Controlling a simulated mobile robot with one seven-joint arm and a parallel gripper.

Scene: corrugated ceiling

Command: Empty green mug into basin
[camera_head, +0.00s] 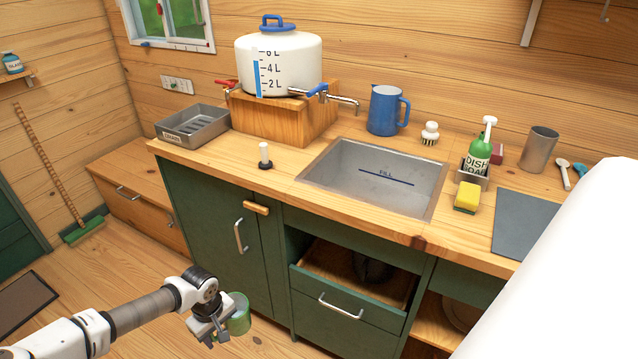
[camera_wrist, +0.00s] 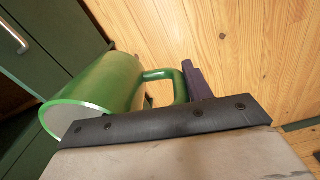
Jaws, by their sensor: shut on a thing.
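The green mug (camera_head: 238,314) is at the lower middle of the head view, in front of the green cabinet and below the counter. My gripper (camera_head: 212,326) is shut on it. In the wrist view the mug (camera_wrist: 105,88) lies tilted on its side in the picture, its pale rim toward the lower left, and its handle runs to my gripper (camera_wrist: 180,95). Its contents cannot be seen.
On the counter (camera_head: 285,185) stand a white water tank (camera_head: 279,62) with taps, a blue jug (camera_head: 386,110), a dish soap bottle (camera_head: 481,147), a yellow sponge (camera_head: 467,196) and a metal cup (camera_head: 539,150). An open drawer (camera_head: 345,305) juts out below the basin.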

